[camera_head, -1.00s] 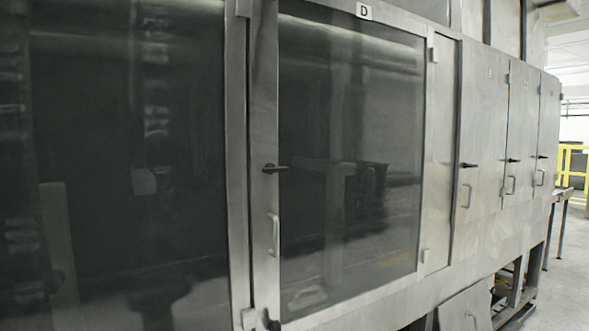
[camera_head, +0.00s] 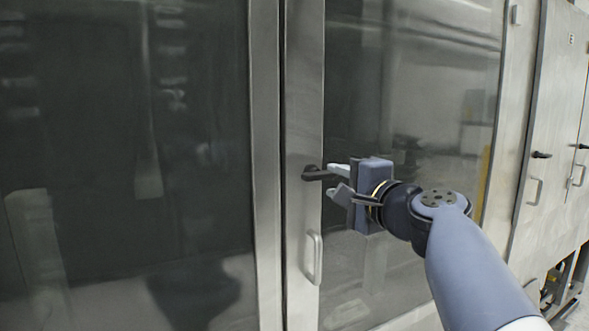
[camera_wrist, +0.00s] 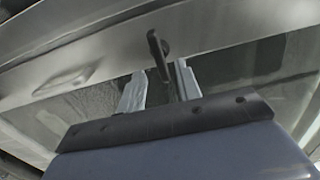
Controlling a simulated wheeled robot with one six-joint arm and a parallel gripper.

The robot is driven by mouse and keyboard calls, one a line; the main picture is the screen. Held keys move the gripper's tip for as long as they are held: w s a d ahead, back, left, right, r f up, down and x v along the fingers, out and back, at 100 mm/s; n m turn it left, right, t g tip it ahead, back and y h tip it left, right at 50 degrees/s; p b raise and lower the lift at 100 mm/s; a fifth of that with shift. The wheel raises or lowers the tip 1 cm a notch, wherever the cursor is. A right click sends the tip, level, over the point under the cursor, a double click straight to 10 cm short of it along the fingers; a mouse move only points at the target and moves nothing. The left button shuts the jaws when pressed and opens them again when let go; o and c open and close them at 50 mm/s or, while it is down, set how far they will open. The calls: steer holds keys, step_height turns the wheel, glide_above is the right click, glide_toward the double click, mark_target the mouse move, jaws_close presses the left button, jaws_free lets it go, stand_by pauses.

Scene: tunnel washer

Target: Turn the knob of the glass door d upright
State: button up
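The glass door d (camera_head: 440,130) has a metal frame strip on its left edge. Its black knob (camera_head: 312,173) sits on that strip, with its lever lying flat and pointing right. My gripper (camera_head: 335,181) is just right of the knob, its two pale fingers apart and facing it. In the wrist view the knob lever (camera_wrist: 156,52) reaches into the gap between the fingertips (camera_wrist: 160,84), closer to the right finger. The fingers do not appear closed on it; whether one touches it I cannot tell.
A curved door handle (camera_head: 314,258) stands out below the knob. A dark glass panel (camera_head: 100,130) fills the left side. Another metal door with a black knob (camera_head: 541,155) and handle (camera_head: 535,191) is at the right.

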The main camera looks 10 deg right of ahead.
mark_target(324, 177)
steer(key=p+x, duration=0.1)
steer(key=x, duration=0.5)
jaws_close()
